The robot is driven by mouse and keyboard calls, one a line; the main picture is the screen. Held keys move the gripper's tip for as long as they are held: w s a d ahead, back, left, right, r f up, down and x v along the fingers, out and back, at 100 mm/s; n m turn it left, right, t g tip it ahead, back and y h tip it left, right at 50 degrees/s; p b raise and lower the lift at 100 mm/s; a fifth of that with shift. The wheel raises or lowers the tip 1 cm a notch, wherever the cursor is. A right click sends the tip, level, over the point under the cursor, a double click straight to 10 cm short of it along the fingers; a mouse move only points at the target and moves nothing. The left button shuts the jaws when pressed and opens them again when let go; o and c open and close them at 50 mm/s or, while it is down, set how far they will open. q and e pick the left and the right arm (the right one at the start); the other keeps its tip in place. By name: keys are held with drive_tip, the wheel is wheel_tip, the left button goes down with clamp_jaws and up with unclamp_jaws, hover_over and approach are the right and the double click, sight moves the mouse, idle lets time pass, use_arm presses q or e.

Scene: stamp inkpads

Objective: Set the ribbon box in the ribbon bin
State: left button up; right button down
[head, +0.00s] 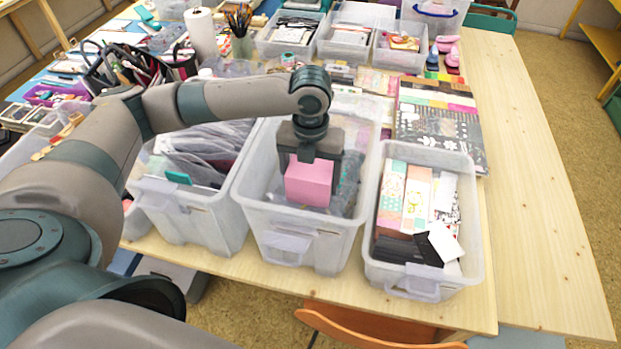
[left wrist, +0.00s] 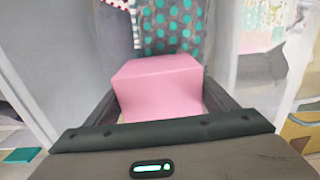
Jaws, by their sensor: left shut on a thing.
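The ribbon box is a pink cube (head: 309,183), held between the fingers of my left gripper (head: 310,160). The box also shows in the left wrist view (left wrist: 158,85), with a dark finger on each side of it. My left gripper is shut on it and points down into the middle clear bin (head: 284,245), which I take to be the ribbon bin. The box is at or just inside the bin's opening, over fabric-like contents; whether it touches them I cannot tell. Teal-dotted grey material (left wrist: 172,30) lies beyond the box in the wrist view. My right gripper is not in view.
A clear bin of grey packets (head: 190,205) stands to the left. A clear bin of cards and papers (head: 424,275) stands close to the right. Patterned sheets (head: 440,120) lie behind. The table's right side (head: 545,200) is clear. An orange chair back (head: 370,328) is in front.

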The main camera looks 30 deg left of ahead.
use_arm(q)
drive_tip(key=shift+f, duration=0.5)
drive_tip(key=shift+f, duration=0.1)
drive_tip(key=o, duration=1.2)
wheel_tip(320, 180, up, 11)
drive_tip(key=b, duration=0.2)
drive_tip(key=shift+f+b, duration=0.15)
drive_tip(key=shift+b, duration=0.2)
drive_tip(key=shift+r, duration=0.8)
